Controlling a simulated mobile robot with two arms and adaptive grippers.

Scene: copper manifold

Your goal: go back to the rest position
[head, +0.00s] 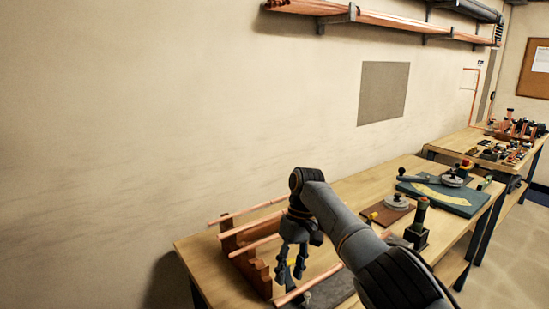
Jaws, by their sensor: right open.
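My right gripper (291,262) hangs pointing down over the left part of the workbench (340,193), beside a brown wooden rack (232,240). It is open. Several copper pipes (247,213) lie across the rack, and the gripper hides part of them. Whether the fingers touch a pipe, I cannot tell. My right arm comes in from the lower right and covers the front middle of the bench. My left gripper is not in view.
To the right on the bench are a teal board (462,202), a round grey fixture (397,201) and an upright dark tool (419,222). A second bench (457,141) with copper fittings stands farther right. A shelf of copper pipes (390,19) runs along the wall above.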

